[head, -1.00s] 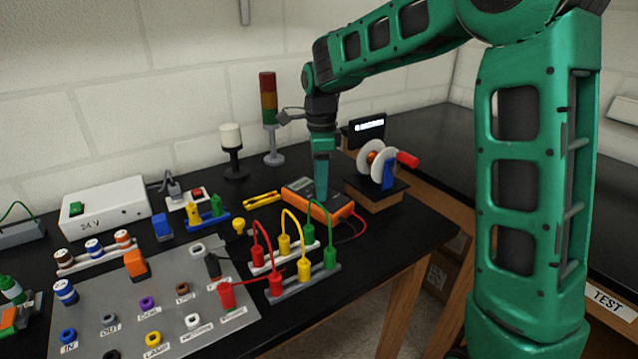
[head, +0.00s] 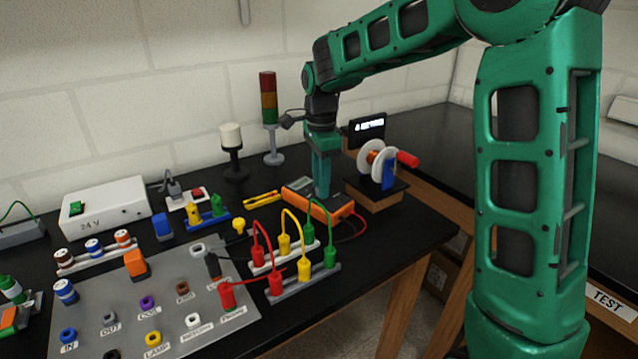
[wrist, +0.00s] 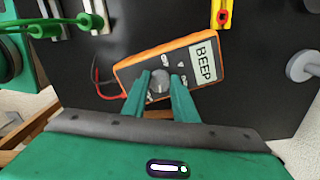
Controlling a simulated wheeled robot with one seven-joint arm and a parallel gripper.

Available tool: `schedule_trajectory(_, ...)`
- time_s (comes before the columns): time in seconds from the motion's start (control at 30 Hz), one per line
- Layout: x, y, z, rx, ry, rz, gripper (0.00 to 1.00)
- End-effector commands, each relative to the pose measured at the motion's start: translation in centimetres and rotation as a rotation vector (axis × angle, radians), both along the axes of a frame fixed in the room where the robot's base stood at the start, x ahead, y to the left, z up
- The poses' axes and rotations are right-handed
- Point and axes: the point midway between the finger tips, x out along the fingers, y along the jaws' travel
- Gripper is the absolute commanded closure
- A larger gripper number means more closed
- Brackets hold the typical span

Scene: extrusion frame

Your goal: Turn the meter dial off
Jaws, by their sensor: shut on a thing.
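The orange and grey multimeter (head: 303,191) lies flat on the black bench; it also shows in the wrist view (wrist: 127,68). Its screen (wrist: 205,64) reads "BEEP". Its round grey dial (wrist: 160,82) sits in the middle of the meter's face. My gripper (wrist: 161,92) points straight down over the meter, its two green fingers on either side of the dial and shut on it. In the head view my gripper (head: 321,196) hides the dial and part of the meter's face.
Red, yellow and green leads (head: 284,243) stand in front of the meter. A spool winder with a red handle (head: 407,159) stands to its right. A grey socket panel (head: 120,320) fills the front left.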

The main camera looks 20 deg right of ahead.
Motion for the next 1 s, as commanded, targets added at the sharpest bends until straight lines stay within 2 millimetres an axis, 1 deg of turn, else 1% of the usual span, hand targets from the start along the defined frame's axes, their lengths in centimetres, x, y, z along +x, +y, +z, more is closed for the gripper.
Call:
schedule_trajectory(0.3, -0.07, 0.05, 0.07, 0.001, -0.002, 0.3, 0.97)
schedule_trajectory(0.4, -0.08, 0.01, 0.07, 0.001, -0.002, 0.347, 0.97)
schedule_trajectory(1.0, -0.07, -0.01, 0.06, 0.001, -0.002, 0.344, 0.97)
